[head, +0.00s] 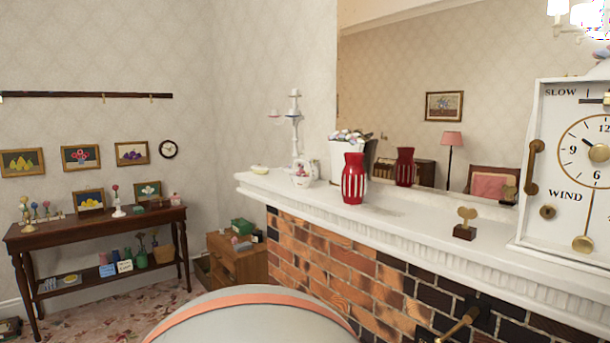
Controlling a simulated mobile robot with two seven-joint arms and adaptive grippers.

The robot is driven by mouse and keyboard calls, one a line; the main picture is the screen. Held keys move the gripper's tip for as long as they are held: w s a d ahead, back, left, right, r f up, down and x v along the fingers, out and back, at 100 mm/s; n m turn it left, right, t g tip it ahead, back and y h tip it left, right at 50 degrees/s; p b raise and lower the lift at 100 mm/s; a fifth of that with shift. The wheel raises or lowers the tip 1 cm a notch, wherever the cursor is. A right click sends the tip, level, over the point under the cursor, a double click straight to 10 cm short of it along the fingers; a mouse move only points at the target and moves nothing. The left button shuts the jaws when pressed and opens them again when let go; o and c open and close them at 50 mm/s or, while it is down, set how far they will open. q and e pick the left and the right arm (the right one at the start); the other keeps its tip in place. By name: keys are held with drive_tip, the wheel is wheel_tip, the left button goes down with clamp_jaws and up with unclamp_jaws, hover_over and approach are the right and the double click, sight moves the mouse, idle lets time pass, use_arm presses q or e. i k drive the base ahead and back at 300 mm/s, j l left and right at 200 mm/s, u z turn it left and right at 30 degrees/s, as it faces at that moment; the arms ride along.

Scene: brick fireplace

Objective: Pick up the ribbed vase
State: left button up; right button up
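The ribbed vase (353,179) is red with pale vertical stripes. It stands upright on the white mantel shelf (405,211) above the brick fireplace, near the shelf's front edge. Its reflection shows in the mirror behind it. Neither of my grippers is in the head view. A rounded grey part with an orange band fills the bottom middle of the view; I cannot tell what it is.
A white planter (342,160) stands close behind the vase, and a floral cup (301,175) is to its left. The shelf between vase and key stand is clear.

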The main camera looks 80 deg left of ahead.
sight(353, 177)
drive_tip(key=u, duration=2.25)
drive_tip(key=i+j, duration=0.3)
drive_tip(key=j, duration=0.15)
drive_tip(key=i+j, duration=0.3)
drive_tip(key=j, duration=0.2)
drive_tip(key=i+j+z, duration=0.15)
drive_tip(key=z, duration=0.3)
drive_tip(key=j+z, duration=0.45)
drive_tip(key=i+l, duration=0.05)
